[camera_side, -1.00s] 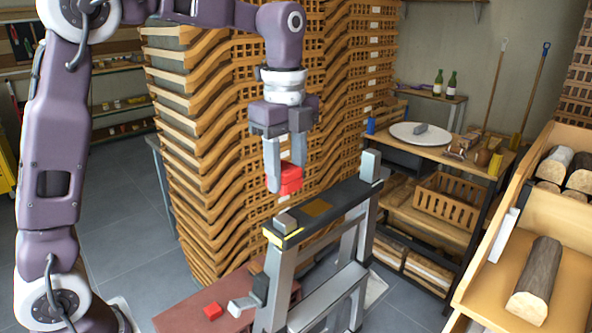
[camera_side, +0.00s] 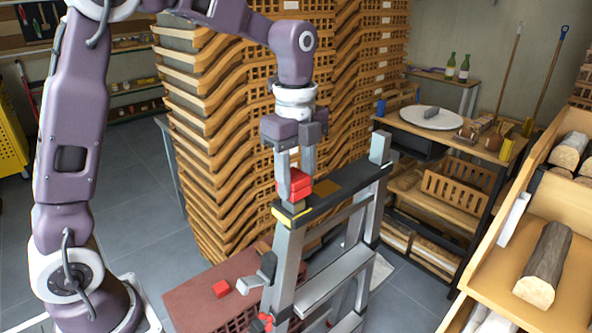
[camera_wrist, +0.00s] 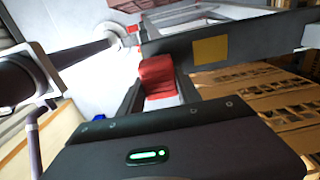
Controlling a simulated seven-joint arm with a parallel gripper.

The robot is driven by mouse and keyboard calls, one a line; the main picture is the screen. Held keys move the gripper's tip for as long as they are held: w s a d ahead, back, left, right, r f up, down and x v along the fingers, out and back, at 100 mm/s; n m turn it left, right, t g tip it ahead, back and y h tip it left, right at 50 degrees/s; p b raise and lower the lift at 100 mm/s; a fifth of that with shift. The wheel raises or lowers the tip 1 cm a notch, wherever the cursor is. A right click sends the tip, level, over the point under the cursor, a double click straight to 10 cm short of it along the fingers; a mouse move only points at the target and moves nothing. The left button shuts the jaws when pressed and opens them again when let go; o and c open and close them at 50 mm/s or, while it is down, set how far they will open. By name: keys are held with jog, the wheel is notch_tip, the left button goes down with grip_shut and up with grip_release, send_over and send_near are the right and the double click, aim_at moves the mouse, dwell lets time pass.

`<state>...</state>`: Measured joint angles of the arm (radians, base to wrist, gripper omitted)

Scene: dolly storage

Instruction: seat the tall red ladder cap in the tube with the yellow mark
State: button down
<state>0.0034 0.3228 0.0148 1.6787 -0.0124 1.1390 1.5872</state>
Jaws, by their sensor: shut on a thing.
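The tall red ladder cap (camera_side: 300,187) is in my gripper (camera_side: 295,174), which is shut on it and points down. The cap is directly above the near post of the grey ladder frame, the tube with the yellow mark (camera_side: 289,219). A short grey-brown stub (camera_side: 293,207) shows between cap and frame. I cannot tell whether the cap touches it or has entered the tube. In the wrist view the red cap (camera_wrist: 158,72) shows just past the dark gripper body, beside the dark top bar; its lower end is hard to make out.
The far post (camera_side: 380,146) stands up at the bar's other end. A small red block (camera_side: 221,288) lies on the reddish bench (camera_side: 190,300) left of the frame. Stacked wooden racks (camera_side: 235,130) rise close behind my gripper. A log shelf (camera_side: 500,285) is at right.

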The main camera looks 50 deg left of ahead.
aim_at(296, 193)
jog(key=shift+f, duration=0.15)
jog(key=shift+f, duration=1.35)
jog(key=shift+f, duration=0.15)
jog(key=shift+f, duration=0.15)
dwell(0.4)
jog(key=c, duration=0.7)
grip_release()
jog(key=shift+c, duration=0.2)
